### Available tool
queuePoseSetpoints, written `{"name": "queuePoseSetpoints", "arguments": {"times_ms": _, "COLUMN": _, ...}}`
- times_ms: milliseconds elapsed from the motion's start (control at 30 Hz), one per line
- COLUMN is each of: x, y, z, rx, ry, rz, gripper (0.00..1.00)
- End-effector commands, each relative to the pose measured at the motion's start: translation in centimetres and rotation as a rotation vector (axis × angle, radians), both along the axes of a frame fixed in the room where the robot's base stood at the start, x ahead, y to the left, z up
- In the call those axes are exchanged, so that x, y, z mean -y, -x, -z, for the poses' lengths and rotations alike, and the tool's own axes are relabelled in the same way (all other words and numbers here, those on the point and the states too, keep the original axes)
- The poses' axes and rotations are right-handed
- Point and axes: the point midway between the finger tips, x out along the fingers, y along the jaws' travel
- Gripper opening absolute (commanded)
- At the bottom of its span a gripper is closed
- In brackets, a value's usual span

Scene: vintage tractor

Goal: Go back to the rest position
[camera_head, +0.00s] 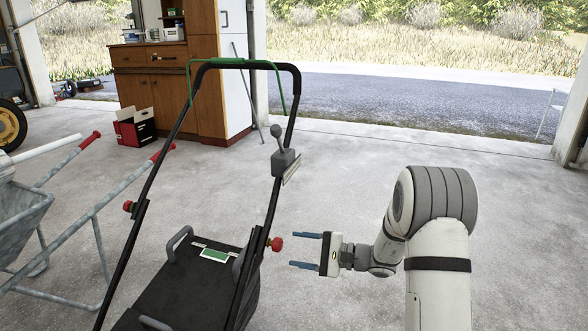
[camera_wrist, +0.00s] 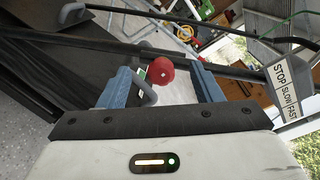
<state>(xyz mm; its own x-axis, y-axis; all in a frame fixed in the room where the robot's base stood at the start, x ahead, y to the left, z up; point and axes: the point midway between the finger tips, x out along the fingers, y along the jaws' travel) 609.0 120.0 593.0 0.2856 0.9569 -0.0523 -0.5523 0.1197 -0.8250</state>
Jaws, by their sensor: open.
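My gripper (camera_head: 306,250) is open, with two blue fingers pointing left in the head view. It is just right of a red knob (camera_head: 276,244) on the black handle frame of a push machine (camera_head: 207,240), which looks like a lawn mower. In the wrist view the red knob (camera_wrist: 160,69) shows between the spread fingers of my gripper (camera_wrist: 165,85). I cannot tell whether the fingers touch the knob; in the head view a small gap shows. A grey lever box (camera_head: 285,160) sits higher on the handle, and its STOP/SLOW/FAST label (camera_wrist: 286,88) shows in the wrist view.
A grey wheelbarrow (camera_head: 22,215) with red grips stands at the left. A wooden cabinet (camera_head: 160,88) and a red and black box (camera_head: 134,127) stand behind. The concrete floor (camera_head: 345,165) is clear behind my arm, towards the open doorway.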

Motion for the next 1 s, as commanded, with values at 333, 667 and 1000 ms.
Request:
{"name": "queuePoseSetpoints", "arguments": {"times_ms": 333, "x": -1.8, "y": 11.5, "z": -16.3, "rx": 0.019, "ry": 0.398, "rz": -0.304, "gripper": 0.59}}
{"name": "queuePoseSetpoints", "arguments": {"times_ms": 667, "x": 1.7, "y": 21.6, "z": -27.5, "rx": 0.107, "ry": 0.866, "rz": -0.488, "gripper": 0.59}}
{"name": "queuePoseSetpoints", "arguments": {"times_ms": 1000, "x": 8.2, "y": 28.4, "z": -38.4, "rx": 0.282, "ry": 1.361, "rz": -0.549, "gripper": 0.59}}
